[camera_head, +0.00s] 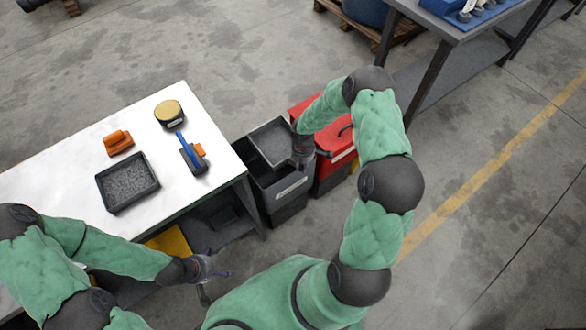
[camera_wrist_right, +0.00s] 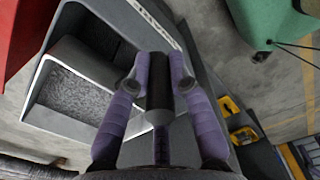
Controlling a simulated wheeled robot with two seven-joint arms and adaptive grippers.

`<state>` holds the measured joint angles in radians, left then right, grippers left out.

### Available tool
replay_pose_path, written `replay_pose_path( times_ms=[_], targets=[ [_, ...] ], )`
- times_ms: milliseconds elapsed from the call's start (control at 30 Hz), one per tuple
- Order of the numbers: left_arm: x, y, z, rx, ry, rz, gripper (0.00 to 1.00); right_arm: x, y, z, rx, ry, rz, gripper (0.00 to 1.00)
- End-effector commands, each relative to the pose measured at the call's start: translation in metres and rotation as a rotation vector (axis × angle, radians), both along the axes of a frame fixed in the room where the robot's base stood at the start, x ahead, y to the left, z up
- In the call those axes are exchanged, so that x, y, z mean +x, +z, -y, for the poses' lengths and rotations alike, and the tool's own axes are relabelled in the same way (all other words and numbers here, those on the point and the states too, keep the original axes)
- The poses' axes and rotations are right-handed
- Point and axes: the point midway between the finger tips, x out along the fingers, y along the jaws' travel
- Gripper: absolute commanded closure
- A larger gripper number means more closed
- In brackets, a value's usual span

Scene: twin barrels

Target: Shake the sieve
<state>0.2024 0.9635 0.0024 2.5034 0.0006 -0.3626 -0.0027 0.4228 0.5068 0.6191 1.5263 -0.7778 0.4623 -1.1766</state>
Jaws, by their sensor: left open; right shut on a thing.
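The sieve (camera_head: 270,142), a square grey tray with a raised rim, is over the dark bin (camera_head: 289,188) beside the table. It also shows in the right wrist view (camera_wrist_right: 85,92), with a speckled grey surface inside its frame. My right gripper (camera_head: 301,150) is shut on the sieve's dark round handle; in the right wrist view its purple fingers (camera_wrist_right: 160,80) sit on both sides of the handle. My left gripper (camera_head: 226,271) is open and empty, low in front of the table. A black tray (camera_head: 104,192) of grey grains stands on the white table (camera_head: 60,190).
A red bin (camera_head: 335,143) stands right behind the dark bin. On the table are a tin with a tan top (camera_head: 168,110), an orange item (camera_head: 118,142) and a blue-handled tool (camera_head: 186,150). A workbench (camera_head: 440,20) stands at the back right. The floor at right is clear.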

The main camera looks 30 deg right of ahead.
Motion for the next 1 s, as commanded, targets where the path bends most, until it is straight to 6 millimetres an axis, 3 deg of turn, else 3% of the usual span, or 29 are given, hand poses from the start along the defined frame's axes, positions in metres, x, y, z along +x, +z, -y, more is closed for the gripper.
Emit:
replay_pose_path(
  times_ms=[333, 367, 433, 800, 1000],
  targets=[
    [0.0, 0.002, 0.0, 0.0, 0.0, 0.0, 0.14, 0.001, 0.0, 0.009, -0.002, -0.001, 0.002, 1.0],
    [0.0, 0.002, 0.0, 0.0, 0.0, 0.0, 0.14, 0.001, 0.0, 0.009, -0.003, -0.001, 0.003, 0.76],
    [0.0, 0.002, 0.0, 0.0, 0.0, 0.0, 0.14, 0.002, 0.0, 0.009, -0.003, -0.001, 0.003, 0.56],
    [0.0, 0.002, 0.0, 0.0, 0.0, 0.0, 0.14, 0.001, 0.001, 0.007, -0.001, 0.0, 0.001, 0.55],
    [0.0, 0.002, 0.0, 0.0, 0.0, 0.0, 0.14, 0.002, 0.023, 0.008, -0.002, -0.001, 0.004, 0.55]
  ],
)
